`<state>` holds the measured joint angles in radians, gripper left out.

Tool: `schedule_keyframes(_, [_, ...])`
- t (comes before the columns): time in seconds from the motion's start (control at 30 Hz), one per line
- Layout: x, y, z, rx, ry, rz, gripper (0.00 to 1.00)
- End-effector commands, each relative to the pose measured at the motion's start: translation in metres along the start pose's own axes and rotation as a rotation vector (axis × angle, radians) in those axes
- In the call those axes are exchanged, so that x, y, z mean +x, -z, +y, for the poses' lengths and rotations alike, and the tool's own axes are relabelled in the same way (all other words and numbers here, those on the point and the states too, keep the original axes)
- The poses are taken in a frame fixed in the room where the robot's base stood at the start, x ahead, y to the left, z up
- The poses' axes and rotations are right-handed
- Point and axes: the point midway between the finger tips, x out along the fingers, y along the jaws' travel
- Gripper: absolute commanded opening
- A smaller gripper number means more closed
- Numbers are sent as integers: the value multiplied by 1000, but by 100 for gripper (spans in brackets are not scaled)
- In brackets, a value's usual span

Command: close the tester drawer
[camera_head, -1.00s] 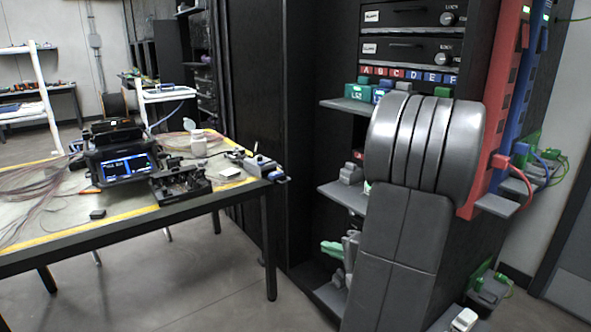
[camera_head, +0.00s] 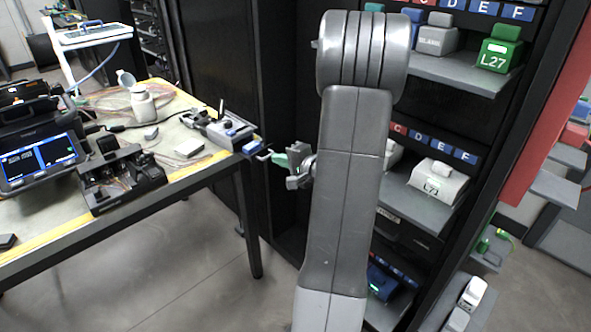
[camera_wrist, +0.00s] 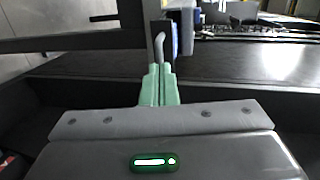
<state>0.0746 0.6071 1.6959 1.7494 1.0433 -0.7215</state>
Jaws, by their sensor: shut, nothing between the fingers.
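The tester (camera_head: 218,130) is a grey box at the right end of the table. Its blue-fronted drawer (camera_head: 252,146) sticks out past the table's right edge. My gripper (camera_head: 272,156) has green fingers and is just right of the drawer front, pointing left toward it. In the wrist view, the fingers (camera_wrist: 159,84) are together with nothing held. A grey bent handle (camera_wrist: 160,46) stands just beyond their tips, and the blue drawer front (camera_wrist: 187,30) shows to its right. I cannot tell whether the fingertips touch the handle.
The table (camera_head: 165,198) also holds a splicer (camera_head: 40,155), a black tray device (camera_head: 120,180), a white bottle (camera_head: 142,103) and loose fibres. The black rack's shelves (camera_head: 465,75) stand close to my arm on the right. The floor before the table is clear.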

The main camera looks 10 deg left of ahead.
Motion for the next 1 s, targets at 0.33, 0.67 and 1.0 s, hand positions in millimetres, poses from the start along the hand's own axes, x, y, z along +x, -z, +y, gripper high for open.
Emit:
schedule_keyframes(0.33, [14,0,0,0,0,1,0])
schedule_keyframes(0.67, [28,0,0,-4,-1,-2,0])
schedule_keyframes(1.0, [93,-2,-14,-3,-1,-2,0])
